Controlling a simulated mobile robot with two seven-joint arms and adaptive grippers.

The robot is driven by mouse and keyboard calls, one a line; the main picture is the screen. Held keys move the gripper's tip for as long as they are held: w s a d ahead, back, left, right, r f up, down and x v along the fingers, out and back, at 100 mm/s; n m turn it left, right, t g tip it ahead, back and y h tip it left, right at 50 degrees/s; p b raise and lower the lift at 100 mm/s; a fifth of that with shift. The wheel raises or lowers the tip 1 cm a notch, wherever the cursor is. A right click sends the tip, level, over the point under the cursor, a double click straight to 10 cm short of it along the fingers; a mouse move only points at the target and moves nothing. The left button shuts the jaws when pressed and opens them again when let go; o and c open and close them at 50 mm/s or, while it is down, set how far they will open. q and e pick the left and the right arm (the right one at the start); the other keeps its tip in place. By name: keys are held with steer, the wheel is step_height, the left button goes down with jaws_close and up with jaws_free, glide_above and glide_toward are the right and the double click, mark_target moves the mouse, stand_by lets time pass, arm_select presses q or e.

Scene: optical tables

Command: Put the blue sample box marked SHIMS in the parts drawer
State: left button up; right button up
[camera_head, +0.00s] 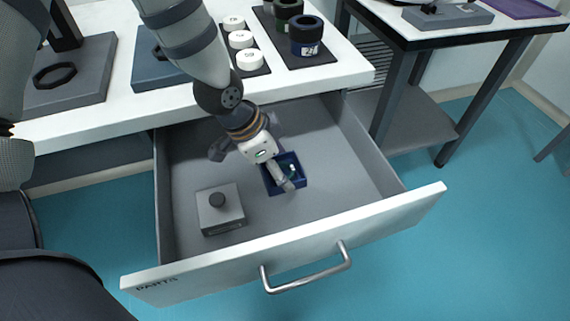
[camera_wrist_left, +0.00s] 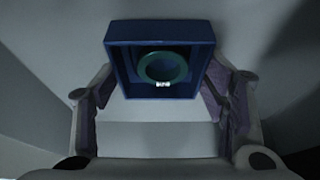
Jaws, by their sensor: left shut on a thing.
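The blue box (camera_head: 301,181) is a small open-topped box inside the open parts drawer (camera_head: 335,150), right of the drawer's middle line of contents. In the left wrist view the blue box (camera_wrist_left: 117,68) sits between the fingers, with a dark green ring-shaped thing (camera_wrist_left: 143,68) inside it. My left gripper (camera_head: 281,174) reaches down into the drawer and is shut on the box. Whether the box touches the drawer floor is hard to tell. No SHIMS mark can be read. My right gripper is not in view.
A grey block with a dark knob (camera_head: 219,212) stands in the drawer, left of the blue box. The drawer front (camera_head: 300,250) has a metal handle. White discs (camera_head: 241,40) and dark jars (camera_head: 306,35) stand on the table above. The drawer's right side is clear.

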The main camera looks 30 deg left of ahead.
arm_select(q)
steer(key=shift+w, duration=0.3)
steer(key=o, duration=1.5)
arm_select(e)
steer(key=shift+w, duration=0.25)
arm_select(q)
steer(key=p+v, duration=0.3)
steer(key=v, duration=0.9)
steer(key=shift+s+r, duration=0.1)
steer(key=shift+r, duration=0.05)
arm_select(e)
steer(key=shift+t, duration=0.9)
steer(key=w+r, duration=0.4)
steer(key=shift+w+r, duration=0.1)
